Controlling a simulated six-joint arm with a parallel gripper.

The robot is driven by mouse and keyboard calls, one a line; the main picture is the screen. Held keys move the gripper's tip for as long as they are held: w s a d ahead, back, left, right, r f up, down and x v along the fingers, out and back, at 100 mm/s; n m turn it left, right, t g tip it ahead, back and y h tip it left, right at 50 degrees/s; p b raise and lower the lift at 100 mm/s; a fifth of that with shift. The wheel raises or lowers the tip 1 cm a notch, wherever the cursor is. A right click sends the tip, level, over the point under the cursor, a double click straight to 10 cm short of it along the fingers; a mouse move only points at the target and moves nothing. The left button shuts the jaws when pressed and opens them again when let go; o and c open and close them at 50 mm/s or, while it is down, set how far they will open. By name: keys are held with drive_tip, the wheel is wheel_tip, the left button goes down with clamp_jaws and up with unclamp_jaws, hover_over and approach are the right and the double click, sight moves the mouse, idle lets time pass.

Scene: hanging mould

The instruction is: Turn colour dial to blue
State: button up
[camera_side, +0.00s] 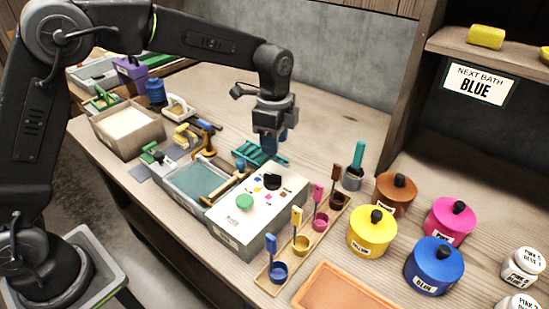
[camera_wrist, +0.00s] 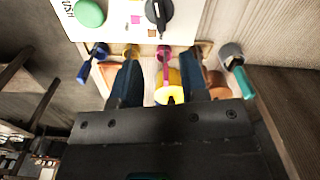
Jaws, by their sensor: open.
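The colour dial (camera_side: 272,181) is a black knob on the white top of a grey box (camera_side: 232,222), with small colour patches around it. In the wrist view the dial (camera_wrist: 158,14) is at the top edge, partly cut off. Its narrow part points down in that picture; which colour it points to I cannot tell. My gripper (camera_side: 271,141) is above and behind the box in the side view, apart from the dial. Its two dark blue fingers (camera_wrist: 160,72) are spread with nothing held between them.
A green button (camera_side: 244,201) is beside the dial. A wooden rack of coloured ladles (camera_side: 300,245) and lidded pots, including a blue pot (camera_side: 434,266), stand to the right. A teal rack (camera_side: 259,154) lies below my gripper. A sign (camera_side: 477,84) reads "NEXT BATH BLUE".

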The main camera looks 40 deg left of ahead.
drive_tip(key=shift+r, duration=1.6)
drive_tip(key=shift+r, duration=0.1)
drive_tip(key=s+a+r+n+t, duration=0.1)
drive_tip(key=s+a+r+n, duration=0.25)
drive_tip(key=s, duration=0.25)
drive_tip(key=s+a+r+n+t, duration=0.25)
drive_tip(key=s+r+n, duration=0.2)
drive_tip(key=s, duration=0.25)
drive_tip(key=s+a+f+n+t, duration=0.1)
drive_tip(key=s+a+n, duration=0.1)
drive_tip(key=s, duration=0.4)
drive_tip(key=s+a+f+n+t, duration=0.1)
drive_tip(key=s+n, duration=0.4)
drive_tip(key=s, duration=0.2)
drive_tip(key=shift+s+a, duration=0.15)
drive_tip(key=shift+a, duration=0.2)
